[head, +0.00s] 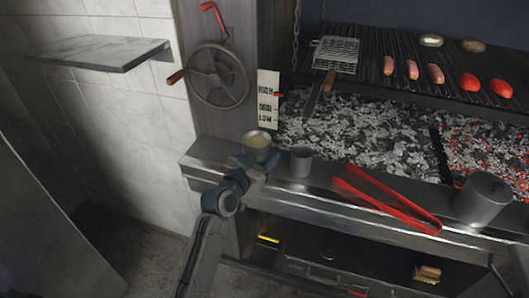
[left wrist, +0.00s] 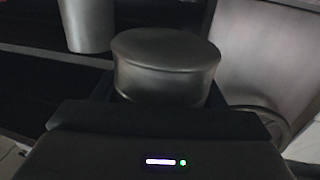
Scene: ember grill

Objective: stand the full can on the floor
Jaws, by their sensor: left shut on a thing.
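A metal can (head: 257,139) with pale tan contents up near its rim stands upright at the left end of the grill's front ledge. My left gripper (head: 258,166) is shut on this can, its arm coming up from below. In the left wrist view the can (left wrist: 166,68) fills the space between the dark fingers (left wrist: 160,100). Whether its base touches the ledge is hidden by the gripper. The floor (head: 140,245) shows at the lower left. My right gripper is not in view.
A second grey can (head: 301,161) stands just right of the held one. A crank wheel (head: 217,75) and wall shelf (head: 100,52) are at left. Glowing coals (head: 490,150) lie behind.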

